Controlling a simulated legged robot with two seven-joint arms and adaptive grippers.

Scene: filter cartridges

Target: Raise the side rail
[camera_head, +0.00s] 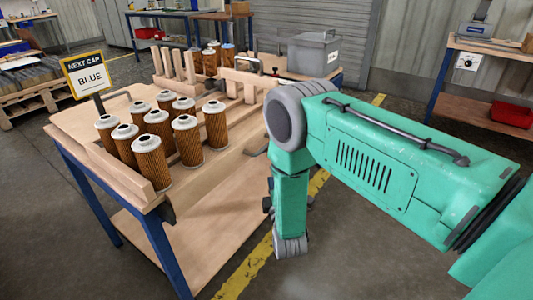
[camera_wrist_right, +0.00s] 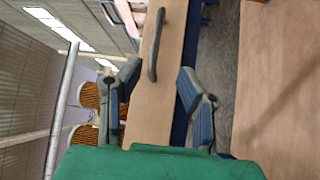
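A pale wooden board (camera_wrist_right: 160,110), apparently the side rail, runs along the table side in the right wrist view. A grey bar handle (camera_wrist_right: 156,45) is fixed on it. My right gripper (camera_wrist_right: 159,70) is open and empty, its two fingers apart on either side of the board, facing the handle. The near end of the handle appears between the fingertips; I see no grip on it. In the head view my right forearm (camera_head: 290,205) hangs beside the table's right side and hides most of the gripper and that side. My left gripper is not in view.
Several orange filter cartridges (camera_head: 150,160) with white tops stand on the wooden table (camera_head: 225,165). A sign reading "NEXT CAP BLUE" (camera_head: 89,75) stands at its left corner. A grey bin (camera_head: 315,52) stands behind. Floor right of the table is open.

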